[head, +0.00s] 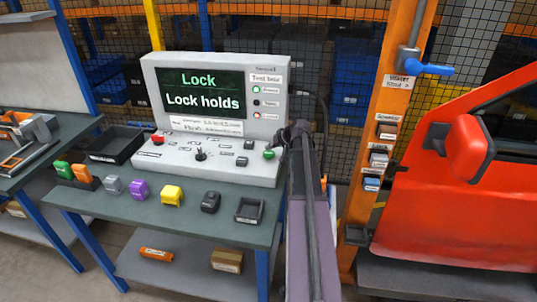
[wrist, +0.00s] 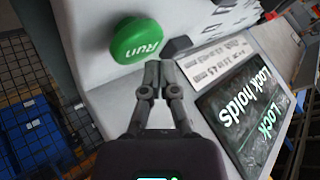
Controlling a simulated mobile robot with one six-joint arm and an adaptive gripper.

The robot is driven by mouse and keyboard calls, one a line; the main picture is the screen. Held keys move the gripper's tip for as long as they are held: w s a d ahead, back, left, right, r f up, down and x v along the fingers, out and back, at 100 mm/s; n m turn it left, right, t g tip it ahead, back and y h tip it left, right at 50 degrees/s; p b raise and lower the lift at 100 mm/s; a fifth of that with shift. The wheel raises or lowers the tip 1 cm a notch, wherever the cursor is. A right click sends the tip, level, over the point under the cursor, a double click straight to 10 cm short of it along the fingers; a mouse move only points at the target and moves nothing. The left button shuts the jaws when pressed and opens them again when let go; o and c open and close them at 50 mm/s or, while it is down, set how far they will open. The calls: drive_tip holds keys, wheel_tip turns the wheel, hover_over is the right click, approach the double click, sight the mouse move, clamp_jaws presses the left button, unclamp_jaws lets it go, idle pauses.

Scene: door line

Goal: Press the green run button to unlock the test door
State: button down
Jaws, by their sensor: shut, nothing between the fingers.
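The green run button (wrist: 137,40), marked "Run", is large at the upper left of the wrist view. In the head view the green button (head: 268,154) sits at the right end of the grey console (head: 225,168). My gripper (wrist: 153,68) is shut and empty, its tips just below and right of the button in the wrist view; I cannot tell whether they touch the panel. In the head view my gripper (head: 292,132) is close to the button's right. The screen (head: 202,94) reads "Lock" and "Lock holds". The red car door (head: 440,215) stands at the right.
A red button (head: 157,140) and a joystick (head: 200,154) are on the console. A black tray (head: 115,145) and several coloured connectors, including a yellow one (head: 172,195), lie on the bench. An orange post (head: 392,110) with a blue-handled lever (head: 428,68) stands between bench and door.

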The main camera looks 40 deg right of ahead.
sight(270, 153)
drive_tip(key=shift+f, duration=0.15)
drive_tip(key=shift+f+b, duration=0.3)
drive_tip(key=shift+b, duration=0.15)
drive_tip(key=shift+f+b, duration=0.45)
idle(0.9)
drive_tip(key=shift+r, duration=0.1)
drive_tip(key=shift+r+p, duration=0.85)
drive_tip(key=shift+p, duration=0.05)
drive_tip(key=shift+r+p, duration=2.5)
drive_tip(key=shift+p, duration=0.05)
drive_tip(key=shift+r, duration=0.1)
